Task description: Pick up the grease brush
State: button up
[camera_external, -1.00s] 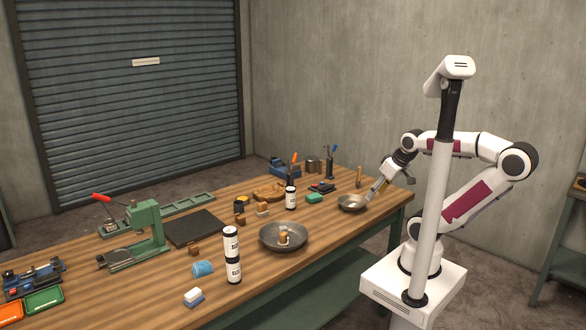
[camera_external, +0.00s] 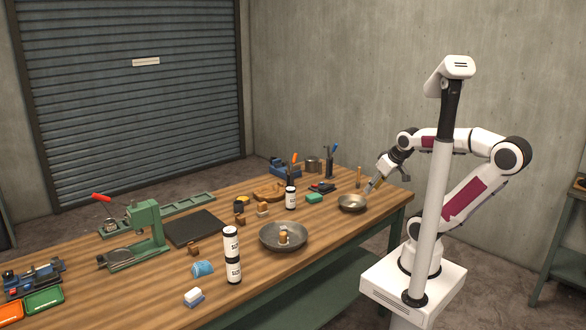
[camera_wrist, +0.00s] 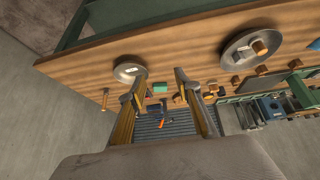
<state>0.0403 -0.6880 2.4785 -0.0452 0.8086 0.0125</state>
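The small bowl (camera_wrist: 130,68) shows near the left fingertip. No item is clearly recognisable as the grease brush. A slim wooden-handled item (camera_external: 358,177) stands beyond the bowl and may be it; what looks like the same item (camera_wrist: 105,98) is left of the fingers in the wrist view. Its lower end is too small to make out.
A larger dark pan (camera_external: 270,240) holds a small wood-coloured piece (camera_external: 283,237). White-labelled canisters (camera_external: 232,255), a green block (camera_external: 314,198) and a green press (camera_external: 148,228) stand on the bench. The bench edge (camera_external: 360,228) lies near my arm.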

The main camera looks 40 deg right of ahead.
jog(key=w+d+r+t+h, duration=0.3)
jog(key=w+d, duration=0.9)
jog(key=w, duration=0.3)
jog(key=n+t+y, duration=0.2)
jog(key=t+y, duration=0.1)
jog(key=t, duration=0.4)
send_over(359, 170)
jog(key=s+a, duration=0.1)
jog(key=s, duration=0.2)
notch_tip(359, 170, down, 11)
jog(key=s+d+f+t+y, duration=0.1)
jog(key=s+d+f+y, duration=0.1)
jog(key=s+f, duration=0.2)
jog(key=shift+f+t, duration=0.4)
jog(key=shift+f, duration=0.15)
jog(key=shift+w+a, duration=0.15)
jog(key=shift+w, duration=1.05)
